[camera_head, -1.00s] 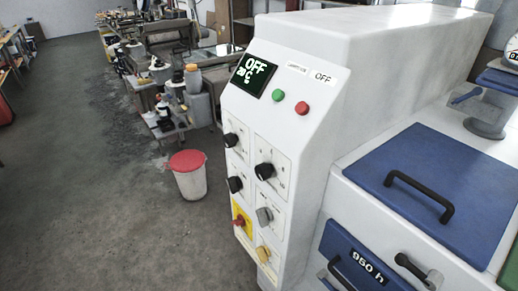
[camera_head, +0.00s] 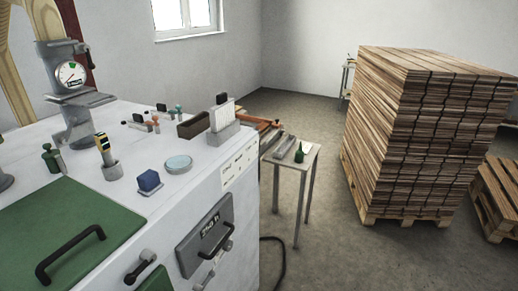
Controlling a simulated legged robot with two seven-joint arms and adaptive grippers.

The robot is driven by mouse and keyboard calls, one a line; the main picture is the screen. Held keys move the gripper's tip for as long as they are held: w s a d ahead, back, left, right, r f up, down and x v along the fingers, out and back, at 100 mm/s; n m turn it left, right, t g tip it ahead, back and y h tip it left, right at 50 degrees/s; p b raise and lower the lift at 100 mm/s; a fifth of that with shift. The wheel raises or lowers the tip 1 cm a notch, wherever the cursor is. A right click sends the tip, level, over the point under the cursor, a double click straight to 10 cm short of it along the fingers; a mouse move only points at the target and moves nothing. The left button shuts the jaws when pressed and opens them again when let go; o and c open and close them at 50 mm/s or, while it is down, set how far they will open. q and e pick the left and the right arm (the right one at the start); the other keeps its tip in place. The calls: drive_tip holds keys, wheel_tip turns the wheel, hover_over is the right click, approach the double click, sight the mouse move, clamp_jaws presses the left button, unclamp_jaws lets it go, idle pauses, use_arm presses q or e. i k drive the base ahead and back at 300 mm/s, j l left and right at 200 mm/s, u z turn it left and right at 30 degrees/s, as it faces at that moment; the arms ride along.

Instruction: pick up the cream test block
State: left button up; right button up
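A pale upright block (camera_head: 222,115) stands in a grey base near the far right corner of the white machine top (camera_head: 215,160), with a dark piece at its upper edge. I cannot tell for sure whether it is the cream test block; no other clearly cream block shows. A brown block (camera_head: 193,124) lies just left of it. Neither of my grippers is in view.
A pressure gauge (camera_head: 70,74) on a grey stand rises at the left, behind a green lid (camera_head: 60,225) with a black handle. A tall wood stack (camera_head: 425,140) stands right, with open floor between.

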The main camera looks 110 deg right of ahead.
sight(306, 147)
drive_tip(key=z, duration=4.05)
drive_tip(key=i+l, duration=1.05)
drive_tip(key=i, duration=0.25)
drive_tip(key=i+l+u, duration=0.1)
drive_tip(key=i, duration=0.3)
drive_tip(key=i+l, duration=0.3)
drive_tip(key=i, duration=0.15)
drive_tip(key=i+l, duration=0.2)
drive_tip(key=i, duration=0.25)
drive_tip(key=u, duration=0.05)
